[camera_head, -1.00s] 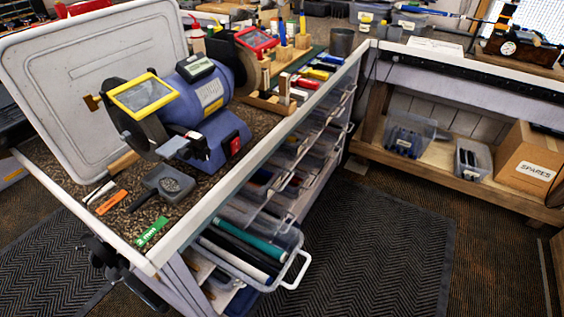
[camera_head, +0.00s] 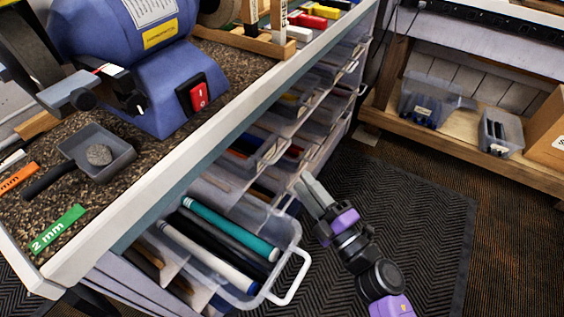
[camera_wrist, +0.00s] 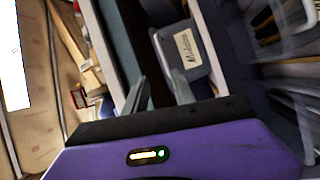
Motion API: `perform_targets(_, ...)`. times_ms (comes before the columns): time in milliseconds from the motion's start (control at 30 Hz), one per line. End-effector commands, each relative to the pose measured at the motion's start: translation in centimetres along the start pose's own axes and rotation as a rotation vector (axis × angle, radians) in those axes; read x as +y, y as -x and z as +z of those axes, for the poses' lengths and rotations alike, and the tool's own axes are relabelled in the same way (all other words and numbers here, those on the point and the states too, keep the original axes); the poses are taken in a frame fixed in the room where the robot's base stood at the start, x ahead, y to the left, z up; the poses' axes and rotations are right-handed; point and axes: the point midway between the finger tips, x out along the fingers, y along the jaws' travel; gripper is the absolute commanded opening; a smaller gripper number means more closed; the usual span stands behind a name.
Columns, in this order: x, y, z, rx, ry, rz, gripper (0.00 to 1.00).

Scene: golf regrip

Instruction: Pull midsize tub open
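Clear plastic tubs are stacked in the rack under the bench in the head view. The lowest one in view, a clear tub (camera_head: 287,235) with a white handle, is pulled out and holds teal, black and white grips. My gripper (camera_head: 309,188) is to the right of the rack, near the tub fronts. In the wrist view its two fingers (camera_wrist: 160,92) are apart with a gap between them. A tub with a white label (camera_wrist: 187,48) lies just beyond the fingertips; the label is too blurred to read. I cannot tell which tub is the midsize one.
The bench edge (camera_head: 190,176) overhangs the rack. A blue grinder (camera_head: 150,80) and a small grey tray (camera_head: 100,150) stand on the bench. Clear bins (camera_head: 500,133) sit on a low wooden shelf at the right. The dark floor mat (camera_head: 420,215) is clear around my arm.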

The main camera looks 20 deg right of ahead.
Motion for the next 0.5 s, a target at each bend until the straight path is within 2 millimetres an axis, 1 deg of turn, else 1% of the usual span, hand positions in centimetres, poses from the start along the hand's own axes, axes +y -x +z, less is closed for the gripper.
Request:
perform_targets(33, -0.7, -1.3, 0.7, 0.008, 0.043, 0.006, 0.31)
perform_targets(100, -0.9, -2.6, 1.2, 0.016, 0.094, 0.005, 0.31)
perform_targets(200, -1.1, -3.7, 1.7, 0.024, 0.137, 0.005, 0.31)
perform_targets(367, -1.0, -5.2, 1.8, 0.028, 0.155, 0.005, 0.31)
perform_targets(500, -0.9, -7.2, 1.6, 0.029, 0.155, 0.006, 0.31)
